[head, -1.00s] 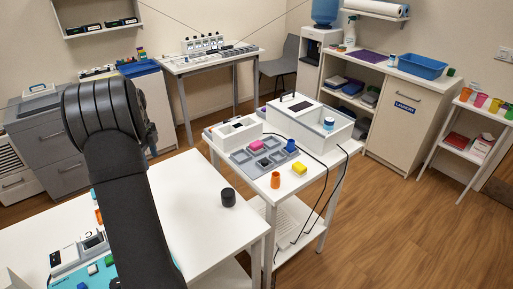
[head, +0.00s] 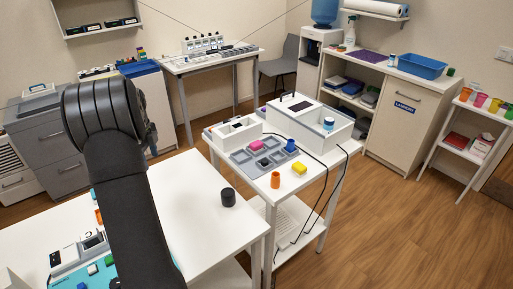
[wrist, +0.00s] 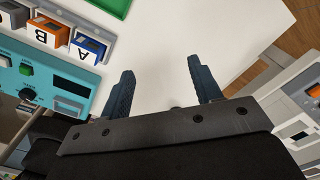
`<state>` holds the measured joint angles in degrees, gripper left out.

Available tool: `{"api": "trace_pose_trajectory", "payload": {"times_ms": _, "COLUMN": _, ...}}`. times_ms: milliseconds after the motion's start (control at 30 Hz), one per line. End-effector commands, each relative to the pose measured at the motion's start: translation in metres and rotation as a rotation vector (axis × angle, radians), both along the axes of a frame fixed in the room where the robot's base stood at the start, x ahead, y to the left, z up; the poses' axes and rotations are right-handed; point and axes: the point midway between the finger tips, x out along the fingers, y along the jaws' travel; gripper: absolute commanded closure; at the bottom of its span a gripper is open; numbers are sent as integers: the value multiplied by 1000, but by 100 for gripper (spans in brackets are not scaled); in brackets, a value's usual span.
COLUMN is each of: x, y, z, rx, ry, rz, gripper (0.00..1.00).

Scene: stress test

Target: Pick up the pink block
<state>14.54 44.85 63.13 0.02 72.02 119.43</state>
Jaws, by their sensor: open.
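The pink block (head: 256,145) sits on a grey tray with square compartments (head: 240,156) on the small white table right of centre in the head view. My gripper (wrist: 160,82) shows in the wrist view with its two dark fingers spread apart and nothing between them. It is above a white table top. The pink block does not show in the wrist view. In the head view my dark arm rises at the left and the gripper itself cannot be made out.
A teal device (wrist: 50,85) is left of my gripper. Cables hang off the small table.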

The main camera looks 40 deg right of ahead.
Motion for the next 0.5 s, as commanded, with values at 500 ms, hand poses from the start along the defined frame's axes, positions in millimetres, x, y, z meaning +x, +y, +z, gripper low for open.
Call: {"api": "trace_pose_trajectory", "payload": {"times_ms": 500, "x": -42, "y": -210, "z": 70, "rx": -255, "ry": 26, "rz": 485, "gripper": 42}}
